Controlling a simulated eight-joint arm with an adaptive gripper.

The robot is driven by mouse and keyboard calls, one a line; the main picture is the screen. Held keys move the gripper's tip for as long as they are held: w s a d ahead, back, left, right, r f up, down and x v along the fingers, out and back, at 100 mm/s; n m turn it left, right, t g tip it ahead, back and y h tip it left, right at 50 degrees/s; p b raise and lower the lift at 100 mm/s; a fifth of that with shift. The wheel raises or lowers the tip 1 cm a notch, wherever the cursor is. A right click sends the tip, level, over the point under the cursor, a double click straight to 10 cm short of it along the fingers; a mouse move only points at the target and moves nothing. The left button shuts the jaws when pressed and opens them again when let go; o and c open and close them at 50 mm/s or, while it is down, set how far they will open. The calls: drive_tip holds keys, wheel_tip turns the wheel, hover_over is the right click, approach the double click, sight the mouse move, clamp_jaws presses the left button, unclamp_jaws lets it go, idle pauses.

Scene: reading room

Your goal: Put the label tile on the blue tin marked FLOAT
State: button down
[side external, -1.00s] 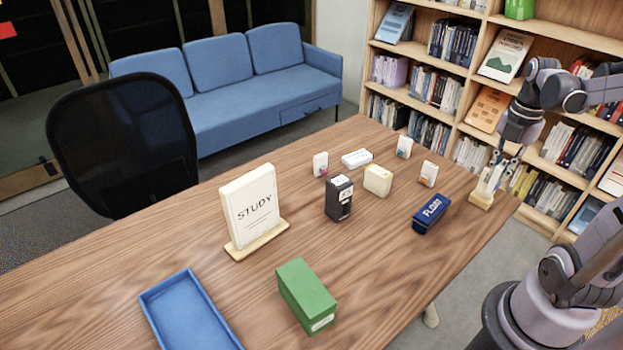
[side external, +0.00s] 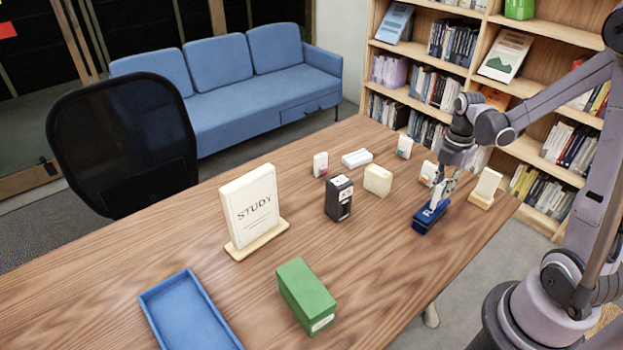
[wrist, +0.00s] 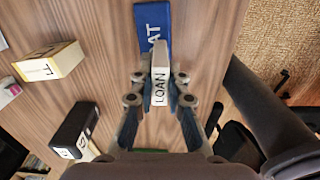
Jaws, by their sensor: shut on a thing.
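My gripper (wrist: 160,98) is shut on a small white label tile (wrist: 160,75) printed LOAN. The blue tin (wrist: 152,20) lies just beyond and below the tile in the wrist view; only the letters AT of its marking show there, and the tile hides the rest. In the side external view my gripper (side external: 440,197) is over the blue tin (side external: 424,223), which lies on the table near its right edge. The fingers hide part of the tin's top. I cannot tell whether the tile touches the tin.
A cream card in a wooden stand (side external: 481,201) is right of the tin. A small white box (side external: 428,171) stands close behind. A black box (side external: 339,198), cream box (side external: 378,180), STUDY sign (side external: 250,208), green box (side external: 305,295) and blue tray (side external: 190,315) stand left on the table (side external: 370,270).

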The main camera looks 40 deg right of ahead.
drive_tip(key=shift+f, duration=0.6)
drive_tip(key=shift+f, duration=0.1)
drive_tip(key=c, duration=1.3)
unclamp_jaws()
drive_tip(key=shift+c, duration=0.2)
